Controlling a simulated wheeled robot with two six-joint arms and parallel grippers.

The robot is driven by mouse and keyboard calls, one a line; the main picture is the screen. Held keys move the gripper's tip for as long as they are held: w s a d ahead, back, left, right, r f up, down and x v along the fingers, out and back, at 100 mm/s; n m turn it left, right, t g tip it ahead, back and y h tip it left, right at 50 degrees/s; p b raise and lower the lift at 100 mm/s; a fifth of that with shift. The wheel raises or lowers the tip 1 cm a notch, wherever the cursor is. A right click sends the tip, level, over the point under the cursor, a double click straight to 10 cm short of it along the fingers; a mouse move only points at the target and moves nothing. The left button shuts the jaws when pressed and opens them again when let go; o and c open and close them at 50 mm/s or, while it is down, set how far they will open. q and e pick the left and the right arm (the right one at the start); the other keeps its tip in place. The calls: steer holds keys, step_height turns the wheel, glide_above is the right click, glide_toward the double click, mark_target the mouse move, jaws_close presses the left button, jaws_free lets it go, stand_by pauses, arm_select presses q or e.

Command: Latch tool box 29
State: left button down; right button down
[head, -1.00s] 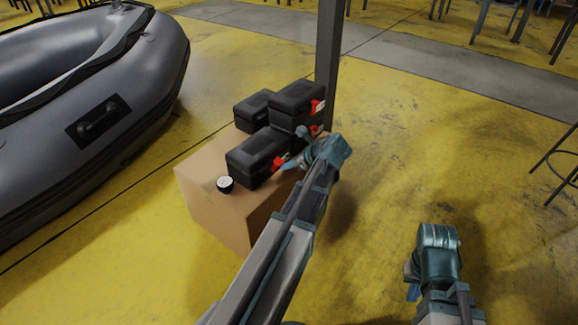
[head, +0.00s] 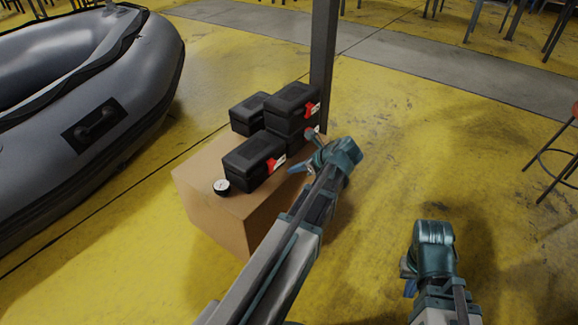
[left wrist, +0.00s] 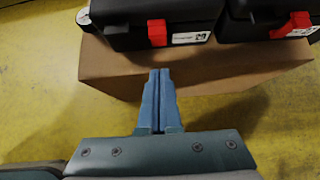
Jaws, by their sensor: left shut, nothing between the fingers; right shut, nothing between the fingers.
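Several black tool boxes with red latches stand on a cardboard box (head: 215,215). The nearest tool box (head: 252,160) is at the front, and its red latch (left wrist: 157,33) shows in the left wrist view. Behind it one tool box (head: 292,103) is stacked on another, and a further tool box (head: 248,114) stands to the left. I cannot read which one is number 29. My left gripper (head: 300,167) is shut and empty, just right of the front tool box and apart from its latch. My right gripper (head: 409,280) is shut and empty, low at the right, away from the boxes.
A small round white-faced object (head: 222,187) sits on the cardboard box's front corner. A grey inflatable boat (head: 150,75) lies at the left. A dark post (head: 323,65) rises behind the boxes. The yellow floor to the right is clear up to a stool (head: 555,150).

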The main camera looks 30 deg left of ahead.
arm_select(q)
steer(key=shift+s+d+r+p, duration=0.1)
steer(key=shift+d+r+p, duration=0.2)
steer(key=shift+d, duration=0.5)
steer(key=shift+s+d+r+p, duration=0.1)
steer(key=shift+d+r+p, duration=0.15)
steer(key=shift+d, duration=0.55)
steer(key=s+d+r+n+h+p, duration=0.2)
steer(key=s+d+n+h+p, duration=0.25)
steer(key=d, duration=0.45)
steer(key=s+d+r+n+g+h+p, duration=0.1)
steer(key=s+d+r+n+p, duration=0.25)
steer(key=s+d+n, duration=0.5)
steer(key=s+d+r+n+h+p, duration=0.1)
steer(key=s+d+n+h+p, duration=0.25)
steer(key=d, duration=0.75)
step_height(320, 180, up, 37)
steer(key=m+p, duration=0.1)
steer(key=p, duration=3.8)
steer(key=shift+w+a+r+y, duration=0.15)
steer(key=shift+a+r+y, duration=0.05)
steer(key=shift+a+y, duration=0.2)
